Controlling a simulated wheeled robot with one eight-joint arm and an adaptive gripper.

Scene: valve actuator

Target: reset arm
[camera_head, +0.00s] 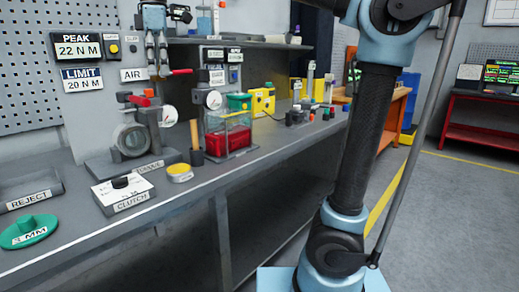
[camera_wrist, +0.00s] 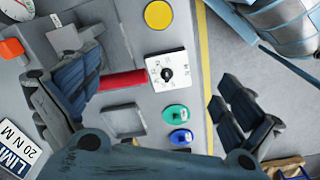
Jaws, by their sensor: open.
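My gripper (camera_head: 157,60) hangs fingers down above the back of the bench, in front of the pegboard wall near the AIR label (camera_head: 133,75). In the wrist view its two fingers stand wide apart, with nothing held between them (camera_wrist: 158,88). A red lever (camera_head: 181,71) sits beside the fingertips in the head view. A red bar (camera_wrist: 123,80) shows just right of the left finger in the wrist view; I cannot tell whether they touch. My arm's upper links cross the right of the head view.
A blue knob (camera_wrist: 181,137) shows in the wrist view. Floor lies clear at right.

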